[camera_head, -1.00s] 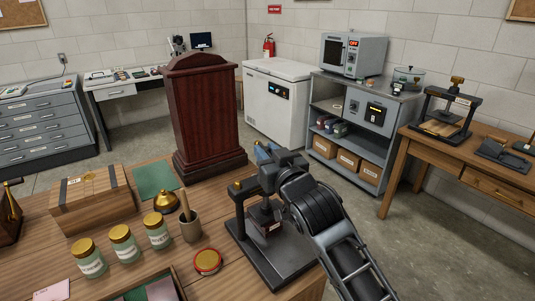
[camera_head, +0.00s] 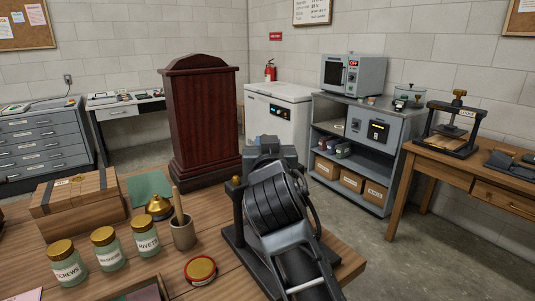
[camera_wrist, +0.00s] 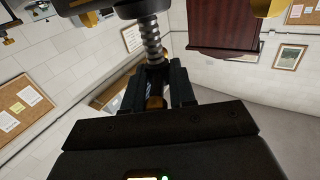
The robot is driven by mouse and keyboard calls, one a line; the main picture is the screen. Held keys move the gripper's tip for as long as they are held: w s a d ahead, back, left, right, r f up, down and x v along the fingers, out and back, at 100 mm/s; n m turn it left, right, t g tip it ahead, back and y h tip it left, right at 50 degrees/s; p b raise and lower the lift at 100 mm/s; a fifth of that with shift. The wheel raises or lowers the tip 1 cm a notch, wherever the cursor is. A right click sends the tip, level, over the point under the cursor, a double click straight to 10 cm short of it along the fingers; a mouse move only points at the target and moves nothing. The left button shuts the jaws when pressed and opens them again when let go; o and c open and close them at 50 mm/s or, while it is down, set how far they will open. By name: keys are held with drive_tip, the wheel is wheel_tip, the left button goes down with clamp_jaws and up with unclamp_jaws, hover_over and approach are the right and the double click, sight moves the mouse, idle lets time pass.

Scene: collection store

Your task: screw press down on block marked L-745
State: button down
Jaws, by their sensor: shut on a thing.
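The near screw press (camera_head: 237,211) stands on the wooden bench, mostly hidden behind my arm in the head view; one dark post with a brass cap and part of its base show. In the wrist view its threaded screw (camera_wrist: 152,40) runs up to my gripper (camera_wrist: 155,92). My gripper's dark fingers are shut around the screw's end, and a bit of brass (camera_wrist: 155,102) shows between them, seemingly its knob. The block under the press and the label L-745 are hidden in the current views, so I cannot tell whether the plate touches the block.
A mortar with pestle (camera_head: 183,235), a brass bell-shaped thing (camera_head: 159,207), several labelled jars (camera_head: 107,249) and a red-rimmed round tin (camera_head: 201,270) stand left of the press. A tall wooden case (camera_head: 200,115) is behind. A second press (camera_head: 456,125) stands on the right table.

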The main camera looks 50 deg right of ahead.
drive_tip(key=shift+f, duration=0.1)
drive_tip(key=c, duration=1)
unclamp_jaws()
drive_tip(key=shift+o, duration=0.2)
drive_tip(key=shift+a, duration=0.1)
drive_tip(key=b+v, duration=0.1)
drive_tip(key=v, duration=0.6)
drive_tip(key=shift+s+a+b, duration=0.25)
drive_tip(key=shift+b, duration=0.1)
